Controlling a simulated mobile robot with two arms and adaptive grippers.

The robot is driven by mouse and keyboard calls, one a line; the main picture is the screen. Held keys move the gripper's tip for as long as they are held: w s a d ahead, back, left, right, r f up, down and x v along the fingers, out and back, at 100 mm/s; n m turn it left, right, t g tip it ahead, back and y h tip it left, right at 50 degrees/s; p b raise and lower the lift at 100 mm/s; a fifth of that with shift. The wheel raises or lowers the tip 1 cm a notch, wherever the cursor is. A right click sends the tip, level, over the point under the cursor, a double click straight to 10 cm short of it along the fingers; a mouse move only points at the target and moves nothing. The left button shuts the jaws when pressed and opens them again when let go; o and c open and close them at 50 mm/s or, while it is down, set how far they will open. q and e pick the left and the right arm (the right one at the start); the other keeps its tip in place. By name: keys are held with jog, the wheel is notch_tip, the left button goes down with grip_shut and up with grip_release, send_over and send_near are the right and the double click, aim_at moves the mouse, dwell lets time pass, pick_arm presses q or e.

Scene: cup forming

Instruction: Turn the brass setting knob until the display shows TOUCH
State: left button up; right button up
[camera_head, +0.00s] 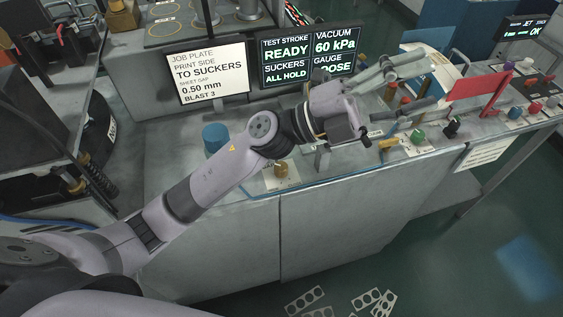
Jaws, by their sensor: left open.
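The dark display (308,56) behind the bench reads TEST STROKE READY, SUCKERS ALL HOLD, VACUUM 60 kPa, and GAUGE with a word ending in OOSE, its first letter hidden by my left arm. A brass knob (281,171) stands on a small pale plate near the bench's front edge, below my left forearm. Another brass-coloured part (388,144) sits to the right, below my left gripper; I cannot tell which is the setting knob. My left gripper (430,82) is open, with its fingers spread above the right part of the bench, apart from both. My right gripper is not in view.
A blue cylinder (215,138) stands left of my forearm. A job plate sign (208,73) is behind it. A red panel (478,93), a green knob (417,136) and a black knob (451,128) are on the right. Punched metal strips (305,299) lie on the floor.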

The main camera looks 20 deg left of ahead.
pick_arm(q)
notch_tip(320, 180, down, 2)
jog(key=s+d+m+g+y, duration=0.2)
jog(key=s+d+m+g, duration=0.1)
jog(key=m+g, duration=0.3)
jog(key=m+y, duration=0.2)
jog(key=y, duration=1.9)
send_over(281, 166)
notch_tip(281, 166, down, 14)
jog(key=shift+g, duration=0.3)
notch_tip(281, 166, down, 16)
jog(key=p, duration=0.6)
jog(key=shift+f, duration=0.5)
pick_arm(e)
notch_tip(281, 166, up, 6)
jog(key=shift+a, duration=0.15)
pick_arm(q)
jog(key=shift+c, duration=0.5)
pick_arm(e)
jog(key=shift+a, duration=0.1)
